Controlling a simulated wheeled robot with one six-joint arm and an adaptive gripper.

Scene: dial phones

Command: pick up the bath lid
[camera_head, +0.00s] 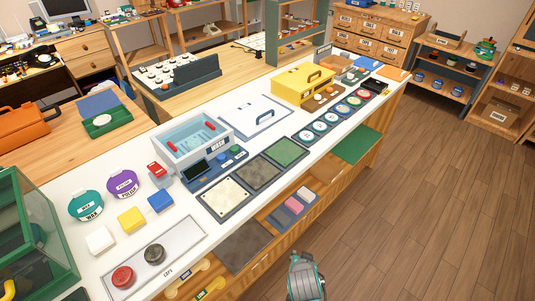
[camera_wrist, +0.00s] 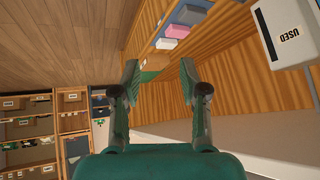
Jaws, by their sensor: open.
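The bath lid (camera_head: 254,118) looks like a flat white panel with a blue-grey loop handle. It lies on the white counter in the head view, just behind and right of the open bath (camera_head: 192,140), which holds bluish liquid and red-handled items. My gripper (camera_wrist: 158,68) is open and empty in the wrist view, its green fingers spread apart. In the head view my arm end (camera_head: 306,277) shows at the bottom, in front of the counter and well away from the lid. The lid is not in the wrist view.
Right of the lid stands a yellow box (camera_head: 303,85). Nearer are square mats (camera_head: 257,173) and a row of round dishes (camera_head: 320,128). A shelf under the counter (camera_head: 180,219) holds small blocks. A bin marked USED (camera_wrist: 285,32) shows in the wrist view. The floor at right is clear.

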